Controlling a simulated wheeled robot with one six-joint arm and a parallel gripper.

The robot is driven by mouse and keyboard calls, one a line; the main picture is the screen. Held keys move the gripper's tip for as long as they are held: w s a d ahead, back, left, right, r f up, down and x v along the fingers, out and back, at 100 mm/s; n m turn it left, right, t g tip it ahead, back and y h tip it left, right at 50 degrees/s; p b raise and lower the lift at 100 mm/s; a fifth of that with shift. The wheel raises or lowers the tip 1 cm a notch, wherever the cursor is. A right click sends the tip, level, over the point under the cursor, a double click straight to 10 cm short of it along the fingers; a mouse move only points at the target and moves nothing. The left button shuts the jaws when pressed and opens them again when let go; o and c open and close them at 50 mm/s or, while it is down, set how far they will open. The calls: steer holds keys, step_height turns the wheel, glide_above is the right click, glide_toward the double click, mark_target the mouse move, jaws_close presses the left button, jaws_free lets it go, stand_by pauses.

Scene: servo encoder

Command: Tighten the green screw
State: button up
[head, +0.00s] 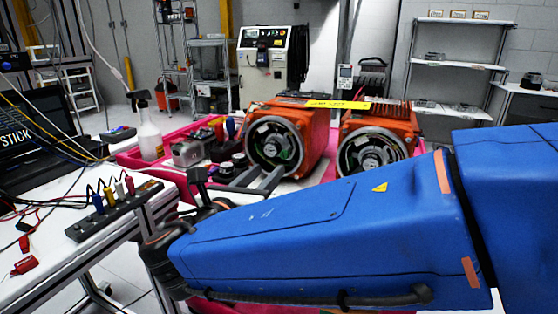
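Two orange servo motors stand side by side on the pink-edged bench. The left motor (290,140) and the right motor (377,138) turn their round open ends toward me, showing metal rings and inner parts. Some green shows inside both ends, but I cannot make out a green screw. My gripper (262,177) is in front of and slightly left of the left motor's lower edge. Its two dark fingers look spread, with nothing between them. My blue arm hides part of the gripper's base and the bench in front of the motors.
A spray bottle (149,132) and several small parts are left of the motors. Shelves and a machine stand behind.

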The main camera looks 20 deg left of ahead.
mark_target(284, 155)
steer(key=w, duration=0.8)
steer(key=shift+d, duration=0.35)
jaws_close()
